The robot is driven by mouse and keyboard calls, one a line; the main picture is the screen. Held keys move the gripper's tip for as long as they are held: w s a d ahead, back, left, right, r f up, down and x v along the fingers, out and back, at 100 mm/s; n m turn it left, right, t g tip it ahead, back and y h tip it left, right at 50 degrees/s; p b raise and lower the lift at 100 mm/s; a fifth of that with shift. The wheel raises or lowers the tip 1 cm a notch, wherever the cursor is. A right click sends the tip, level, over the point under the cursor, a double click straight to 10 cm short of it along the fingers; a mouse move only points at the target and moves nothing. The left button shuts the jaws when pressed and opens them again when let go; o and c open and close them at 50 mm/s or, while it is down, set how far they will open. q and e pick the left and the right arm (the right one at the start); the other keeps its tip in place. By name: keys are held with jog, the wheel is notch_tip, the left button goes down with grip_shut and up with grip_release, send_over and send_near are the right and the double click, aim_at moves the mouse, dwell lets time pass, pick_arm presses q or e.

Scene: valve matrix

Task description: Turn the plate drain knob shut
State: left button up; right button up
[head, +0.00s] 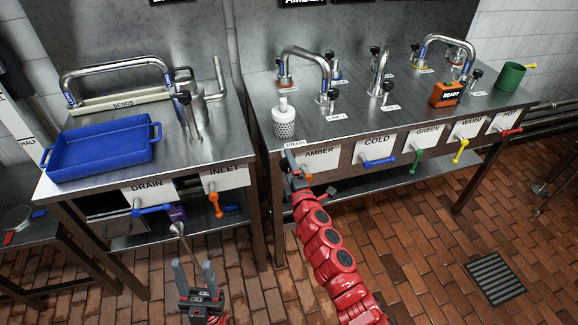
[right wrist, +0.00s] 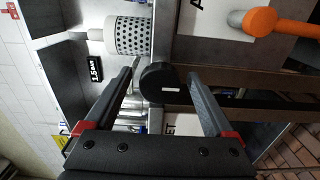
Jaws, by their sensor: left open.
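In the right wrist view a round black knob (right wrist: 162,84) with a small white mark lies between the two fingers of my right gripper (right wrist: 160,76). The fingers are open, with a visible gap on each side of the knob. I take it for the plate drain knob; a small "DRAIN" label (head: 296,144) stands beside that spot in the head view. There my right gripper (head: 291,168) hides the knob at the left front corner of the right bench. My left gripper (head: 196,275) is open and empty, low in front of the left bench.
A white perforated strainer (head: 284,122) stands on the right bench near the knob. The orange AMBER lever (head: 302,174) is just right of my right gripper. A blue lever (head: 150,210) and orange INLET lever (head: 215,204) hang on the left bench, below a blue tray (head: 100,152).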

jog(key=b+v, duration=0.1)
jog(key=v, duration=1.6)
jog(key=shift+s+b, duration=0.25)
jog(key=shift+b, duration=0.15)
